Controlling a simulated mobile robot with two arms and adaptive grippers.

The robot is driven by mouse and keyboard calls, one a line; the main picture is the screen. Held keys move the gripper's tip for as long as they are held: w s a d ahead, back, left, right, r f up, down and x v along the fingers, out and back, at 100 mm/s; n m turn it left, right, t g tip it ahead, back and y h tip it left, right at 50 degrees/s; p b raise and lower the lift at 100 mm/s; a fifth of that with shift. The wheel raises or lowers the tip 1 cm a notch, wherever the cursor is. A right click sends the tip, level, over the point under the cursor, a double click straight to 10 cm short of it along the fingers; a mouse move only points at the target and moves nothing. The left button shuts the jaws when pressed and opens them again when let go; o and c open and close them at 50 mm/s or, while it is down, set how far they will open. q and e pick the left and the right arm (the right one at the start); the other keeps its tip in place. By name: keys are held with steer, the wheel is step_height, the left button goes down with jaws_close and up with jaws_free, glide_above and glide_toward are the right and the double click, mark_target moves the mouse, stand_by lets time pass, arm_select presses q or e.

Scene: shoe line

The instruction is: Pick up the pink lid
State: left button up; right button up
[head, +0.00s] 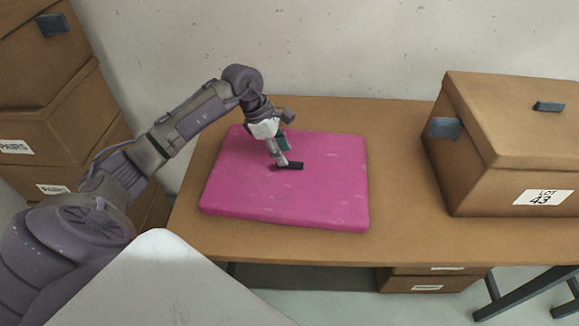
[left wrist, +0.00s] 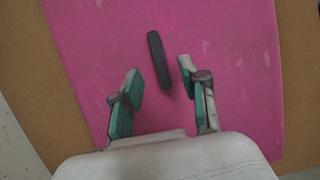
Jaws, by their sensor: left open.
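The pink lid (head: 315,200) lies flat on the brown table, with a dark bar handle (head: 289,166) at its middle. My left gripper (head: 277,156) is over the lid, close to the handle. The handle lines up roughly with the gap. My right gripper is not in view.
A large brown box (head: 470,185) with a "LOT 43" label stands on the table at the right. More brown boxes (head: 60,130) are stacked at the far left. Bare table (head: 400,150) lies between lid and box. A pale wall is behind.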

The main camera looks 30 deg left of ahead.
mark_target(289, 161)
arm_select(q)
steer(key=x, duration=0.3)
steer(key=shift+w+d+f, duration=0.1)
steer(key=shift+d+f, duration=0.1)
jaws_close()
